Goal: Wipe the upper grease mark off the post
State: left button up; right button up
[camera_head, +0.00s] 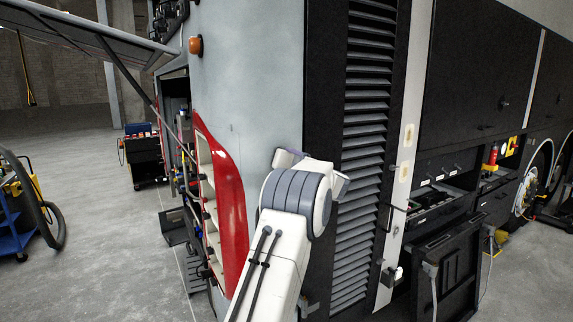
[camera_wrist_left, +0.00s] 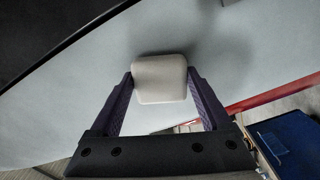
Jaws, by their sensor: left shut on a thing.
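The pale post (camera_head: 391,222) stands right of the black louvred panel in the head view. It carries an upper tan grease mark (camera_head: 408,135) and a lower one (camera_head: 404,172). My left gripper (camera_wrist_left: 160,82) is shut on a whitish pad (camera_wrist_left: 160,80) in the left wrist view, one purple finger at each side. In the head view my left wrist hides most of the gripper and the pad. The wrist is left of the post, in front of the grey coach side and louvre edge. The wrist view shows no grease mark. My right gripper is not in view.
The louvred panel (camera_head: 366,110) lies between my left wrist and the post. A red curved panel (camera_head: 228,190) with open shelves is to the left. Open black compartments (camera_head: 440,205) are right of the post.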

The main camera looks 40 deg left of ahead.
pick_arm(q)
jog(key=b+v, duration=0.1)
jog(key=v, duration=0.2)
jog(key=shift+s+d+f+b, duration=0.1)
jog(key=shift+d+b, duration=0.2)
jog(key=shift+v, duration=0.85)
jog(key=shift+b, duration=0.3)
jog(key=b+v, duration=0.1)
jog(key=v, duration=0.2)
jog(key=shift+a, duration=0.15)
jog(key=p+x, duration=0.1)
jog(key=x, duration=0.1)
jog(key=p+x, duration=0.1)
jog(key=x, duration=0.2)
jog(key=shift+r, duration=0.2)
jog(key=shift+p+x, duration=0.4)
jog(key=shift+x, duration=0.55)
jog(key=shift+f, duration=0.1)
